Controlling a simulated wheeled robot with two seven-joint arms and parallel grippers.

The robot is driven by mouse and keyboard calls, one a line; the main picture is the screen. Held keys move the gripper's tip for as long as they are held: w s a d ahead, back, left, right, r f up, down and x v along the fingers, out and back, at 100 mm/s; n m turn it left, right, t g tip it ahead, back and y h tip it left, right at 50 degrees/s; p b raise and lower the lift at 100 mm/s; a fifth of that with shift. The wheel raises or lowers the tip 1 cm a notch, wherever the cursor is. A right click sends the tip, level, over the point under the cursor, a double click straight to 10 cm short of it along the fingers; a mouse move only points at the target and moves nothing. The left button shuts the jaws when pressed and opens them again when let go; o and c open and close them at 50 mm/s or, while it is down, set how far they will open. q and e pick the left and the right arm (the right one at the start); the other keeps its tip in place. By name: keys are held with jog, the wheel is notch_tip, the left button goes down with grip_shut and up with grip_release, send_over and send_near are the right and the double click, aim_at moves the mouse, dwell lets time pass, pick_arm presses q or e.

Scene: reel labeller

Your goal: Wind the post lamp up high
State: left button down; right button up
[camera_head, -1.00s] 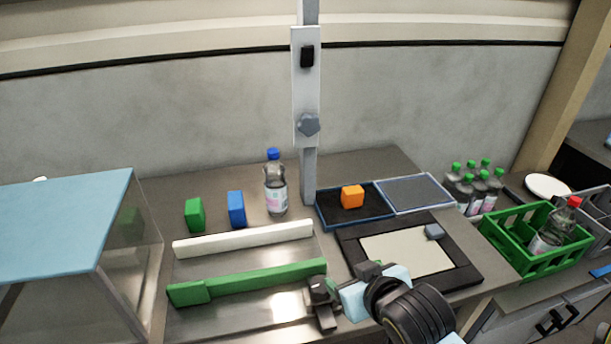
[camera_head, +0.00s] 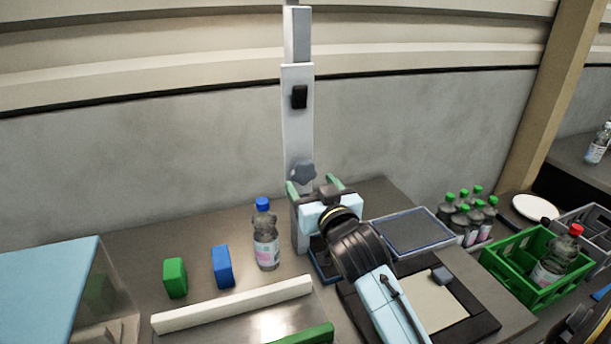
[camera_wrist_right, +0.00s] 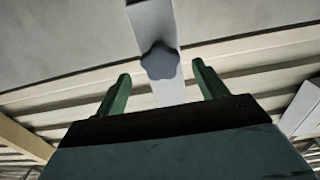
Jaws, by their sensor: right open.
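The post lamp's grey post (camera_head: 297,38) rises at the back of the table, with a pale sleeve (camera_head: 297,130) on it. The sleeve carries a black switch (camera_head: 299,97) and, below it, a blue-grey lobed knob (camera_head: 303,172). The lamp head is out of frame. My right gripper (camera_head: 313,185) is open and empty, pointing up just below the knob. In the right wrist view the knob (camera_wrist_right: 160,61) shows between the two green fingers, a little beyond their tips; neither finger visibly touches it.
A blue-capped bottle (camera_head: 265,240), a blue block (camera_head: 222,266) and a green block (camera_head: 175,278) stand left of the post. A blue-rimmed tray (camera_head: 415,232) lies right of my right arm. A green crate (camera_head: 521,268) stands farther right. The wall behind the post is clear.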

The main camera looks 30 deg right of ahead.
aim_at(305, 176)
jog(key=x, duration=0.3)
jog(key=shift+w, duration=0.25)
jog(key=shift+w+d, duration=0.1)
jog(key=shift+w, duration=0.2)
jog(key=shift+c, duration=0.2)
pick_arm(q)
jog(key=shift+w+d+r, duration=0.1)
jog(key=shift+w, duration=0.7)
pick_arm(e)
jog(key=c, duration=0.9)
jog(key=o, duration=0.9)
jog(key=shift+o, duration=0.2)
jog(key=shift+s, duration=0.1)
pick_arm(q)
jog(key=shift+f+b, duration=0.35)
jog(key=shift+f, duration=0.05)
pick_arm(e)
jog(key=v, duration=1.3)
jog(key=shift+s, duration=0.15)
